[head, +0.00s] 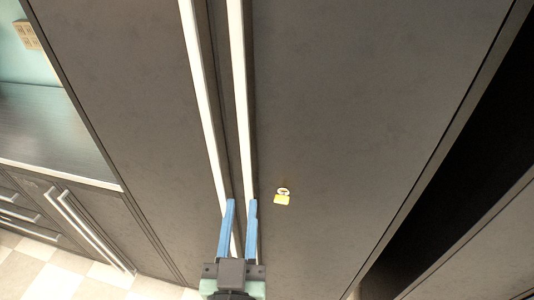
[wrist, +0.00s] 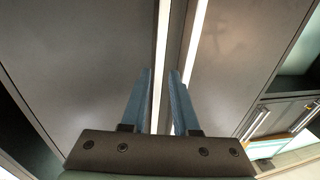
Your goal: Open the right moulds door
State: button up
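A tall dark grey cabinet has two shut doors with long pale bar handles side by side. The right door (head: 350,90) fills the middle of the head view and bears a small yellow mark (head: 282,197). Its handle (head: 240,80) runs beside the left door's handle (head: 202,80). My gripper (head: 240,203) is open, with blue fingers pointing at the handles. The wrist view appears turned round: there the right door's handle (wrist: 160,60) shows between the fingertips (wrist: 160,72), and the left door's handle (wrist: 194,40) passes behind one finger. I cannot tell whether a finger touches a handle.
A lower counter unit (head: 60,125) with drawers and bar handles stands to the left. It also shows at the right of the wrist view (wrist: 275,118). A dark gap (head: 450,150) lies right of the cabinet. Pale tiled floor (head: 60,275) shows at the lower left.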

aim_at(247, 172)
jog(key=w+p, duration=0.1)
jog(key=w, duration=0.3)
jog(key=w+d+f+p, duration=0.1)
jog(key=w+p, duration=0.1)
jog(key=w, duration=0.2)
jog(key=w+f+p, duration=0.1)
jog(key=w, duration=0.3)
jog(key=shift+w+d+f, duration=0.15)
jog(key=shift+d, duration=0.05)
grip_shut()
dwell(1.3)
